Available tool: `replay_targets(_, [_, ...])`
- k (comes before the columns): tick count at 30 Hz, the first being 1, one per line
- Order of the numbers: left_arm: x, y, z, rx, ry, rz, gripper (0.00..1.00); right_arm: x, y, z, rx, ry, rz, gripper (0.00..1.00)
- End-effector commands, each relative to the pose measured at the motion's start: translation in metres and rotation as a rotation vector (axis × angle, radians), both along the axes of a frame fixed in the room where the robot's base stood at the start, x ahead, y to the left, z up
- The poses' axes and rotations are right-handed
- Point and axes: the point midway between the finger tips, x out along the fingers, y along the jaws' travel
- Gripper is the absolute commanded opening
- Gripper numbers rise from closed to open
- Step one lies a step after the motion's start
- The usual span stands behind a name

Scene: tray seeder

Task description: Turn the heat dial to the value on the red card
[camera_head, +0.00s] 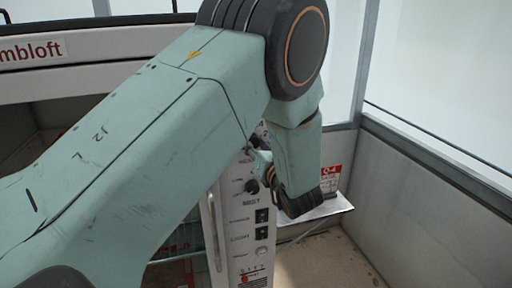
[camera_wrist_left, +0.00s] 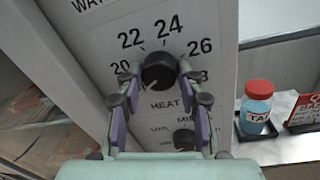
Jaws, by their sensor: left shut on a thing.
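The heat dial (camera_wrist_left: 159,70) is a round black knob on a white panel, ringed by printed numbers including 20, 22, 24 and 26, with HEAT printed below. My left gripper (camera_wrist_left: 163,86) has one finger on each side of the dial and is shut on it. I cannot clearly read the dial's setting. In the head view my left arm hides the dial, and the gripper (camera_head: 262,163) shows only partly at the panel. The red card (camera_head: 331,174) stands on a shelf right of the panel, partly hidden by my arm; it also shows cut off in the wrist view (camera_wrist_left: 304,110). My right gripper is not in view.
A smaller black knob (camera_wrist_left: 184,139) sits below the heat dial. Black switches (camera_head: 262,215) are lower on the panel. A bottle (camera_wrist_left: 257,108) with a red cap and blue contents stands on the shelf (camera_wrist_left: 275,153) beside the card. Pale walls (camera_head: 430,170) close the right side.

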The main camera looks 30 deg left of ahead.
Motion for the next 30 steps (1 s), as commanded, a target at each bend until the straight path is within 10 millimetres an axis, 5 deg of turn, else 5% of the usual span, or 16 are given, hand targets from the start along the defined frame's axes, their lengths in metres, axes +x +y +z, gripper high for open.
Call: replay_targets(30, [-0.001,0.001,-0.005,0.599,0.705,0.000,0.06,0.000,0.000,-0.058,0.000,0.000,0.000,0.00])
